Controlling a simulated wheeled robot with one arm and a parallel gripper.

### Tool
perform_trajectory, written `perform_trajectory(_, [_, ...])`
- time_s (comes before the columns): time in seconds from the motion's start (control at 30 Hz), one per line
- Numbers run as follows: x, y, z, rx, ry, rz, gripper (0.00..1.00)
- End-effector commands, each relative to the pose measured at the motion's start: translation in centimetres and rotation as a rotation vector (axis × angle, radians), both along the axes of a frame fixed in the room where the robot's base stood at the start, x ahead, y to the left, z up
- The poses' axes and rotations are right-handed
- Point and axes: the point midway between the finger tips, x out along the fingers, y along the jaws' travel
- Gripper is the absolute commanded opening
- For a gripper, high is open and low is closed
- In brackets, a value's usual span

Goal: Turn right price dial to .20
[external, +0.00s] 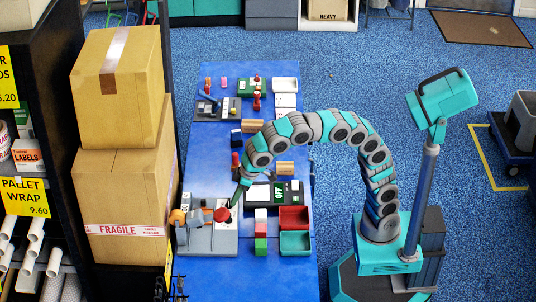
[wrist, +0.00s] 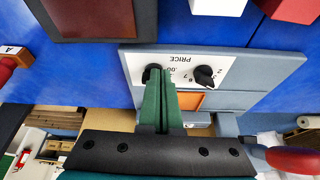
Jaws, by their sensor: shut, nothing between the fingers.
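The grey pricing machine (external: 200,240) sits on the blue table's near left. In the wrist view its white PRICE panel (wrist: 190,64) appears upside down. The right price dial (wrist: 150,73), a black knob, is at picture left and partly hidden by my fingers; ".00" is printed beside it. The other black dial (wrist: 204,76) stands at picture right with small digits around it. My gripper (wrist: 162,86) is shut and empty, its green fingertips at the right dial; contact cannot be told. In the external view my gripper (external: 236,198) reaches down at the machine's back edge.
A red knob (external: 222,214) sits close to the fingers on the machine. Red (external: 293,216) and teal (external: 295,242) trays and stacked coloured blocks (external: 261,230) lie to the right. A black device with an OFF label (external: 279,191) is behind. Cartons (external: 120,190) stand left.

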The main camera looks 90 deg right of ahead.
Motion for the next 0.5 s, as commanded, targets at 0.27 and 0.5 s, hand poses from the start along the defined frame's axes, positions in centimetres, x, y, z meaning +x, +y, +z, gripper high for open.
perform_trajectory(0.27, [0.57,0.06,-0.04,-0.003,-0.002,-0.098,0.0])
perform_trajectory(0.5, [0.87,0.29,-0.09,-0.004,-0.003,-0.251,0.0])
